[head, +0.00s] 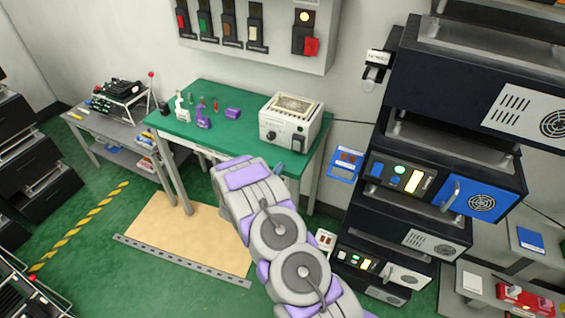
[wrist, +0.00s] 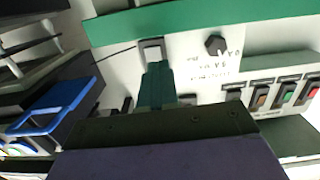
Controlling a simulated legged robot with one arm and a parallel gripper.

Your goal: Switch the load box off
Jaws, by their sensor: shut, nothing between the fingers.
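The load box appears to be the white box (head: 306,132) with a grille on top, standing on the green table. Its front has a black knob (head: 271,135) and a dark rocker switch (head: 298,144). In the wrist view, which looks upside down, the box front (wrist: 190,58) shows the knob (wrist: 217,44) and the switch (wrist: 151,44). My gripper (head: 279,170) is in front of the box, below the switch. Its teal fingers (wrist: 157,72) are shut and empty, overlapping the switch's edge in the wrist view. I cannot tell whether they touch it, or the switch's position.
The green table (head: 225,103) also holds small purple and white items. A wall panel (head: 250,35) with several coloured switches hangs behind. A dark rack (head: 440,140) with a blue-fronted unit stands at the right. A blue tray (head: 343,163) sits between table and rack.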

